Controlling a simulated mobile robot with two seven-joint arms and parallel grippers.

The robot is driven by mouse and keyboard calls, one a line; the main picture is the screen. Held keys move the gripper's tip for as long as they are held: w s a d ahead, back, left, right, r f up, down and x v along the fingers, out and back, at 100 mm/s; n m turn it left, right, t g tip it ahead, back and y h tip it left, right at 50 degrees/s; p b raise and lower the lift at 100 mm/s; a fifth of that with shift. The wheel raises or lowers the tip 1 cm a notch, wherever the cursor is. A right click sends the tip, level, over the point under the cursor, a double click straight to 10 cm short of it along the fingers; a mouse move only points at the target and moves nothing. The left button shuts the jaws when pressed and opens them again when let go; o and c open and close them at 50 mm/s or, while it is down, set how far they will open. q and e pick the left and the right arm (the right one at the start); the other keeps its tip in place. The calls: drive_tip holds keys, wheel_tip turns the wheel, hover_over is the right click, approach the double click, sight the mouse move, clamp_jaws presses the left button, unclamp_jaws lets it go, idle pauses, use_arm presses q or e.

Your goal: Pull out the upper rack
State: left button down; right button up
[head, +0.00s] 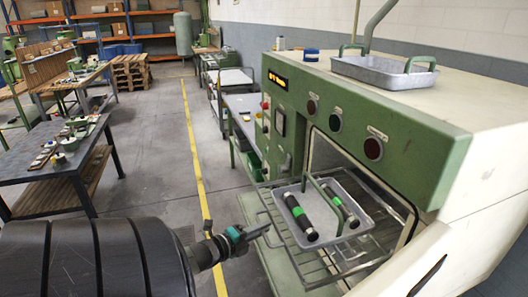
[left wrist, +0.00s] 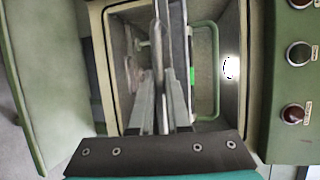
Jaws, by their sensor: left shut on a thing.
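The wire upper rack (head: 345,262) sticks out of the open chamber of the green oven (head: 420,130). A grey tray (head: 365,212) with a green handle rests on the rack and holds dark cylinders with green bands. My left gripper (head: 264,231) is at the rack's outer left edge, shut on the rack. In the left wrist view its fingers (left wrist: 166,78) are close together and point into the opening. They hide part of the tray and the gripped bar. My right gripper is not in view.
Another grey tray (head: 385,72) with green handles stands on the oven top. Round knobs (head: 373,149) line the panel above the opening. A work table (head: 55,150) with parts stands at left. The floor around the yellow line (head: 193,140) is clear.

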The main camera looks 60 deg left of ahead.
use_arm(q)
drive_tip(key=c, duration=0.9)
unclamp_jaws()
drive_tip(key=shift+s, duration=0.1)
drive_tip(key=p+v, duration=0.1)
drive_tip(key=v, duration=1.4)
drive_tip(key=shift+f, duration=0.1)
